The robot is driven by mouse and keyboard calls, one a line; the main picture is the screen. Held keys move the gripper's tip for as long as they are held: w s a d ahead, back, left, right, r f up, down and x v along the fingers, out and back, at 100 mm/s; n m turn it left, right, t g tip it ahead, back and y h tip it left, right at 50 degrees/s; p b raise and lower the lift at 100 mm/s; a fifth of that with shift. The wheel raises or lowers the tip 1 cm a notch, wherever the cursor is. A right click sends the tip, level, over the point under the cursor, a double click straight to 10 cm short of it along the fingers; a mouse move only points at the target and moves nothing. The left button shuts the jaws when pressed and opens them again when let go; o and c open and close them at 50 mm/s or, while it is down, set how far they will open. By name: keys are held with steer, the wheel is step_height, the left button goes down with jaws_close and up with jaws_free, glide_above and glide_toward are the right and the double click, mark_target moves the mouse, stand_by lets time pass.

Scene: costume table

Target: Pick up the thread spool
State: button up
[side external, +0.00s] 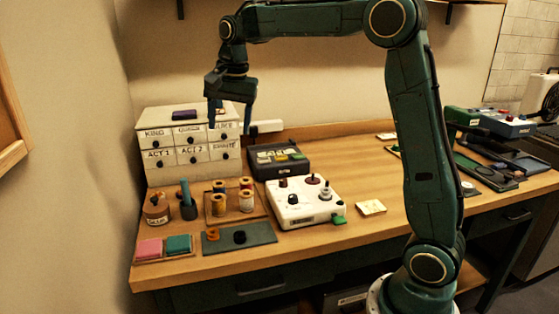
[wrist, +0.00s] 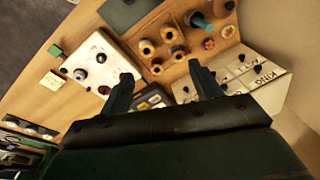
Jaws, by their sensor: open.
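Several thread spools stand in a wooden tray: a tan spool (side external: 218,205) at the front left, a pale spool with a red top (side external: 246,201) at the front right, and others behind. The wrist view shows the spools, including an orange one (wrist: 146,47) and a dark one (wrist: 178,52), beyond and between my fingertips. Which spool is meant cannot be told. My gripper (side external: 230,122) is open and empty, pointing down, well above the table in front of the labelled drawers. Its fingers also show in the wrist view (wrist: 160,72).
A drawer cabinet (side external: 160,172) stands behind the tray. A white box with knobs (side external: 314,213) and a dark box (side external: 268,172) are to its right. A brown jar (side external: 157,209), pink pad (side external: 149,249) and dark mat (side external: 262,231) lie nearby. Bare wood (side external: 345,165) is clear farther right.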

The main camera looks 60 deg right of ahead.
steer(key=w+d+f+m, duration=0.3)
steer(key=w+d+f, duration=0.15)
steer(key=w, duration=0.25)
steer(key=m+g, duration=0.2)
steer(key=m, duration=0.3)
glide_above(221, 188)
steer(key=w+d, duration=0.2)
step_height(221, 188, down, 8)
steer(key=shift+s+a+f, duration=0.1)
steer(key=shift+s+f, duration=0.05)
steer(key=shift+f, duration=0.05)
steer(key=shift+f, duration=4.35)
steer(key=shift+f, duration=0.1)
steer(key=shift+a+f, duration=0.1)
steer(key=shift+f, duration=2.4)
steer(key=shift+c, duration=0.2)
